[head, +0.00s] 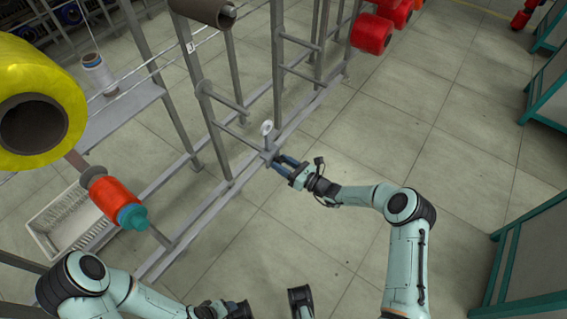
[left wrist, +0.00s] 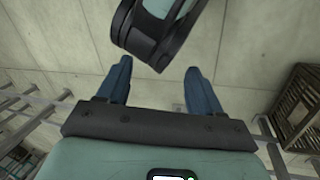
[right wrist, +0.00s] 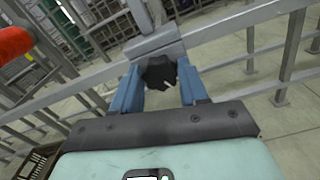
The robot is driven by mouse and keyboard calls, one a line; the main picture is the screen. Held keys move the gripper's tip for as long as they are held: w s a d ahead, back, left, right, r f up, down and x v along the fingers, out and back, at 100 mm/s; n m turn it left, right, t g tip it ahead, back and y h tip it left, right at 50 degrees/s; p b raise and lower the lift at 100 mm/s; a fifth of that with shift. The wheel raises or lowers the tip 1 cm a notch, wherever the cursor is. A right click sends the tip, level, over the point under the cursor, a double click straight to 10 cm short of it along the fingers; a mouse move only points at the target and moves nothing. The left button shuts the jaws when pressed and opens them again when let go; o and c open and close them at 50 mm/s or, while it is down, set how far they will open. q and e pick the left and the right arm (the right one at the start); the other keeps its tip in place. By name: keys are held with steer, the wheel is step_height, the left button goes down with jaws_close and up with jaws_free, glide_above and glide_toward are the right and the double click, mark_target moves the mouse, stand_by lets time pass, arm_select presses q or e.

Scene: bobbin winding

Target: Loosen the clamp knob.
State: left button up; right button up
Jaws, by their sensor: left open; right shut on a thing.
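The clamp knob (right wrist: 160,74) is black and lobed. In the right wrist view it sits at the front of a grey clamp block (right wrist: 153,45) on the frame's rail. My right gripper (head: 280,163) is shut on the knob, one blue finger on each side in the right wrist view (right wrist: 160,78). In the head view the fingers largely hide the knob; a small post with a white ring (head: 267,127) stands at the clamp. My left gripper is open and empty in the left wrist view (left wrist: 158,76), away from the frame.
The grey metal frame (head: 225,180) runs diagonally along the left. A yellow bobbin (head: 70,95), a red bobbin (head: 112,198) and a white crate (head: 72,222) are at the left. Red bobbins (head: 371,34) hang at the back. Tiled floor (head: 400,120) is free at the right.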

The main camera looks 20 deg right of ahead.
steer(key=n+p, duration=0.1)
steer(key=n, duration=0.3)
steer(key=shift+n, duration=0.4)
steer(key=n+p, duration=0.1)
steer(key=n, duration=0.2)
steer(key=shift+n, duration=0.3)
steer(key=n+p, duration=0.1)
steer(key=n, duration=0.1)
steer(key=shift+n, duration=0.4)
steer(key=n, duration=0.2)
steer(key=shift+n+p, duration=0.3)
steer(key=shift+p, duration=0.05)
steer(key=n+p, duration=0.1)
steer(key=n, duration=0.3)
steer(key=n+p, duration=0.2)
steer(key=n, duration=0.3)
steer(key=n+p, duration=0.1)
steer(key=n, duration=0.3)
steer(key=shift+n+p, duration=0.3)
steer(key=shift+p, duration=0.05)
arm_select(q)
steer(key=s+d+r+g+p, duration=0.1)
steer(key=s+d+r+g, duration=0.1)
steer(key=s+r, duration=0.4)
steer(key=shift+s+r+m+g+h, duration=0.3)
steer(key=shift+s+r+g+h, duration=0.1)
steer(key=shift+r, duration=1.2)
arm_select(e)
steer(key=shift+f+n, duration=0.1)
steer(key=shift+n, duration=1.5)
